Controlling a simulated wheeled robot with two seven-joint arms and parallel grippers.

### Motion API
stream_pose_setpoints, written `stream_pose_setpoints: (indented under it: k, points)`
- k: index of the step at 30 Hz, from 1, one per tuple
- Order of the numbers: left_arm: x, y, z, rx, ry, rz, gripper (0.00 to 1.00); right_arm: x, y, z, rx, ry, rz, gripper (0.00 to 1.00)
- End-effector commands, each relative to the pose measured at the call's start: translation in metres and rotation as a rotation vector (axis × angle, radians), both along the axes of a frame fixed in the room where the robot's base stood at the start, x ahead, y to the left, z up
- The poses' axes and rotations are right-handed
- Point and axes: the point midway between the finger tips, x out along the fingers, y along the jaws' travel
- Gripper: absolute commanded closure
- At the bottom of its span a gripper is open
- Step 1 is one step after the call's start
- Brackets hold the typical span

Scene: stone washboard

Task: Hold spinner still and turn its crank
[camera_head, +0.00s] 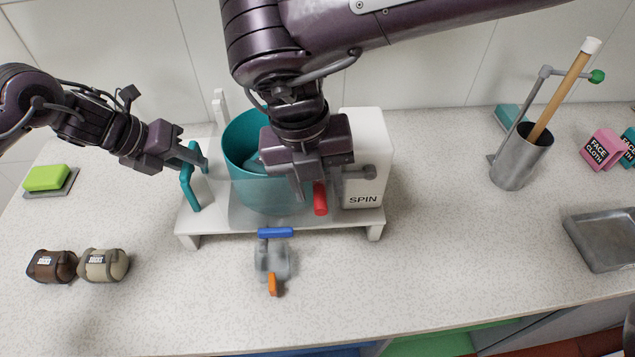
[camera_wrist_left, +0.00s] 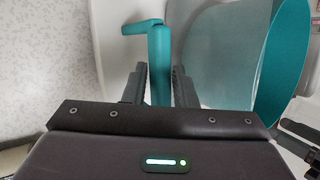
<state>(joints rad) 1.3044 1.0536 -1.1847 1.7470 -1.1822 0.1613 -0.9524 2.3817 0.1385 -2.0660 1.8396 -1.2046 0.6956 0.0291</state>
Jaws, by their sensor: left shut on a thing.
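The spinner has a white base (camera_head: 290,221), a teal drum (camera_head: 240,145) and a white housing (camera_head: 370,130) marked SPIN. A teal handle (camera_head: 188,188) stands at the base's left end. My left gripper (camera_head: 192,160) is shut on this handle; the left wrist view shows the teal bar (camera_wrist_left: 160,65) between its two fingers (camera_wrist_left: 160,88). The crank's red grip (camera_head: 320,198) sits at the housing's front left. My right gripper (camera_head: 308,182) hangs over the drum's front, beside the red grip. Its fingers are partly hidden, and I cannot tell whether they touch the grip.
A grey clamp-like item (camera_head: 272,262) with blue and orange handles lies in front of the base. Two rolled bundles (camera_head: 78,266) and a green sponge (camera_head: 46,178) lie left. A metal cup (camera_head: 522,160) and grey tray (camera_head: 605,240) stand right. The counter between is clear.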

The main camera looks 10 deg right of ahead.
Motion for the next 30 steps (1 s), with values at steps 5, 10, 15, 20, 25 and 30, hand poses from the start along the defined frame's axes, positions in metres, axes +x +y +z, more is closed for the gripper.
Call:
stream_pose_setpoints:
  k: [5, 10, 15, 20, 25, 30]
  points:
    - [0.0, -0.0004, 0.0003, 0.0, -0.002, -0.003, 1.0, -0.0002, -0.0012, -0.0074, 0.001, 0.0, -0.001, 0.6]
    - [0.0, -0.0004, 0.0003, 0.0, -0.002, -0.003, 1.0, -0.0001, -0.0011, -0.0076, 0.001, 0.0, -0.001, 0.6]
    - [0.0, -0.0005, 0.0002, 0.0, -0.002, -0.003, 1.0, -0.0001, -0.0011, -0.0074, 0.001, 0.0, -0.001, 0.76]
    - [0.0, -0.0004, 0.0001, 0.0, -0.002, -0.003, 1.0, -0.0001, -0.0013, -0.0073, 0.001, 0.0, -0.001, 0.97]
    - [0.0, -0.0003, 0.0001, 0.0, -0.002, -0.003, 1.0, -0.0001, -0.0015, -0.0072, 0.0, 0.0, -0.002, 1.0]
    - [0.0, -0.0001, 0.0, 0.001, -0.001, -0.002, 1.0, -0.0001, -0.0018, -0.0067, 0.004, 0.0, -0.002, 1.0]
